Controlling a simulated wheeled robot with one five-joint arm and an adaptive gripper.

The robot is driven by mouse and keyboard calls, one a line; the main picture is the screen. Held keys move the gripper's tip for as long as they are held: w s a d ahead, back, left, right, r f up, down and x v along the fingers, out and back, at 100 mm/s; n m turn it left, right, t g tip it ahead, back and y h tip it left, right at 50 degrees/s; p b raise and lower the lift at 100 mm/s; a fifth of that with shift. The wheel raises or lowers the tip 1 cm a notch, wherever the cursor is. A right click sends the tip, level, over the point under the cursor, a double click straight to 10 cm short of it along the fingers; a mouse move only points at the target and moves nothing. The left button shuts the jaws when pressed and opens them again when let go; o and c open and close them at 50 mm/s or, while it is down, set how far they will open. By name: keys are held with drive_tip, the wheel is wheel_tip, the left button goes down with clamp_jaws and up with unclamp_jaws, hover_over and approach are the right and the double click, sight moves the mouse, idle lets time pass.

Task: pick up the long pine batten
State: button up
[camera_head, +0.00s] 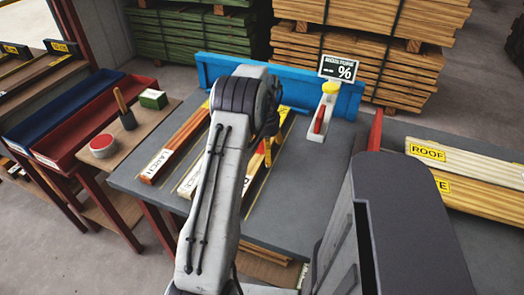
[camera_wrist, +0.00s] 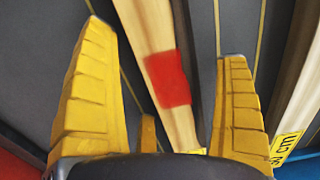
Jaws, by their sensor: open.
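Several wooden battens lie on the grey table (camera_head: 290,185). In the wrist view, a pale batten with a red patch (camera_wrist: 168,80) runs between the two yellow fingers of my gripper (camera_wrist: 163,42). The fingers are open and apart from the batten's sides. A second pale batten (camera_wrist: 300,85), with a yellow label ending in "cm", lies outside the right finger. In the head view, a reddish batten labelled LARCH (camera_head: 178,148) lies at the left. My arm hides parts of the middle battens and most of my gripper. I cannot read which batten is the long pine one.
A blue board (camera_head: 345,105) edges the back of the table, near a percent display (camera_head: 338,68) and a red-and-yellow tool on a stand (camera_head: 322,112). Red and blue trays (camera_head: 100,115) stand left. Boards labelled ROOF (camera_head: 460,160) lie right. Timber stacks (camera_head: 360,65) stand behind.

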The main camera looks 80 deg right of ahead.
drive_tip(key=shift+f, duration=0.25)
drive_tip(key=shift+r, duration=0.1)
drive_tip(key=c, duration=1.4)
